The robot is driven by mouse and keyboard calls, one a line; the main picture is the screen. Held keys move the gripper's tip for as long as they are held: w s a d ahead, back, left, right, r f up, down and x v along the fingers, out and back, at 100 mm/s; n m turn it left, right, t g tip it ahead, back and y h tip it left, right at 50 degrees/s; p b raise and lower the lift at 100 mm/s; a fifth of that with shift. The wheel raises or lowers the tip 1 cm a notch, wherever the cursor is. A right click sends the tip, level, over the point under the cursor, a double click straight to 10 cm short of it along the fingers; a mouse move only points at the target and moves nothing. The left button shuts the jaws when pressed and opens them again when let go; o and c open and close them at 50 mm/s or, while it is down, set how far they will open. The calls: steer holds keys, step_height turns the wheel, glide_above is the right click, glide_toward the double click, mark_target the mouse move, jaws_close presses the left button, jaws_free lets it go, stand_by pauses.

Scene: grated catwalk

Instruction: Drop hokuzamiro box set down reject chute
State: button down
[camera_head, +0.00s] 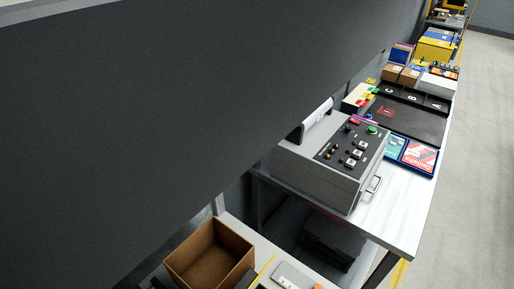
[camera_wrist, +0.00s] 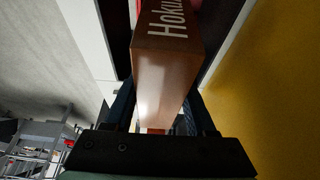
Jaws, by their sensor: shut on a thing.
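The hokuzamiro box set (camera_wrist: 166,75) is a brown-orange box with white lettering that begins "Hoku" on one face. It fills the middle of the wrist view and its far end runs out of the top of the picture. My gripper (camera_wrist: 161,108) is shut on it, with a dark finger on each side. A dark area with pale edges lies behind the box. I cannot tell whether this is the reject chute. My gripper and the box do not show in the head view, and I cannot identify the chute there.
A large dark surface fills the upper left of the head view. A grey control box (camera_head: 335,160) stands on a white table (camera_head: 402,215), before a dark tray (camera_head: 405,122) and a blue tray with flat boxes. An open cardboard box (camera_head: 210,255) is below. A yellow surface (camera_wrist: 270,100) is at right in the wrist view.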

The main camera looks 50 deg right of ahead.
steer(key=shift+c, duration=0.7)
jaws_free()
steer(key=shift+a+r, duration=0.1)
steer(key=b+v, duration=0.1)
steer(key=v, duration=0.1)
steer(key=shift+a+r, duration=0.1)
steer(key=shift+r, duration=0.2)
steer(key=a+b, duration=0.2)
steer(key=a, duration=1)
steer(key=shift+s+b, duration=0.3)
steer(key=shift+s, duration=0.15)
steer(key=shift+r, duration=0.1)
